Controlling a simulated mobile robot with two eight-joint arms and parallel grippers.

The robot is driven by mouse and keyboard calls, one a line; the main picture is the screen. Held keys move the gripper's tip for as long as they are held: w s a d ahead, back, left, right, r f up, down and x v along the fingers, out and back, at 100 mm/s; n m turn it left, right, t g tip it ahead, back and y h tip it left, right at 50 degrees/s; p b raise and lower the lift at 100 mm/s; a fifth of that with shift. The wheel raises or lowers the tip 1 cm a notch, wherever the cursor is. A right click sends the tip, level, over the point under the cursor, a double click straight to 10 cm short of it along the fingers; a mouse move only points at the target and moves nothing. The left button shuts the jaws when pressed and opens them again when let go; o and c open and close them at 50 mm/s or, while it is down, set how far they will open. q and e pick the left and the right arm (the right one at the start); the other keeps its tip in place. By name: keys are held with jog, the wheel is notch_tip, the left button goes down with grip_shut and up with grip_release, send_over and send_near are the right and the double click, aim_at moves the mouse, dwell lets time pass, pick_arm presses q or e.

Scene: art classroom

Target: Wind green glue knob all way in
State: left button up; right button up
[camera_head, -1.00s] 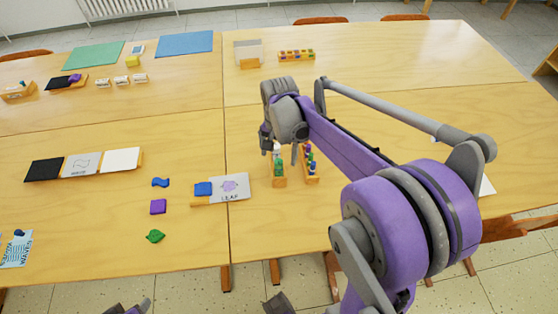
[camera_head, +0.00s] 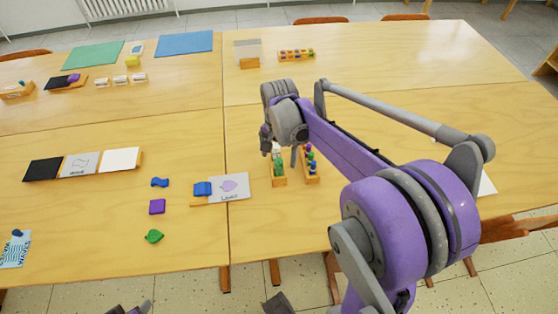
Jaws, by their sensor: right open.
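My right gripper (camera_head: 279,153) is open over the left of two narrow wooden holders on the near right table, pointing down. This holder (camera_head: 279,183) carries upright glue sticks. A green glue stick (camera_head: 279,170) shows in its near part, and a white piece (camera_head: 276,148) shows between the fingers. The knob itself is too small to make out, and I cannot tell whether the fingers touch anything. The second holder (camera_head: 312,180) stands just right, with small green, blue and purple pieces. My left gripper does not show clearly.
The table's front edge is close below.

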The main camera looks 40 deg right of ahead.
jog(key=shift+f+b, duration=0.4)
jog(key=shift+f, duration=0.25)
jog(key=c, duration=1.4)
jog(key=shift+c, duration=0.2)
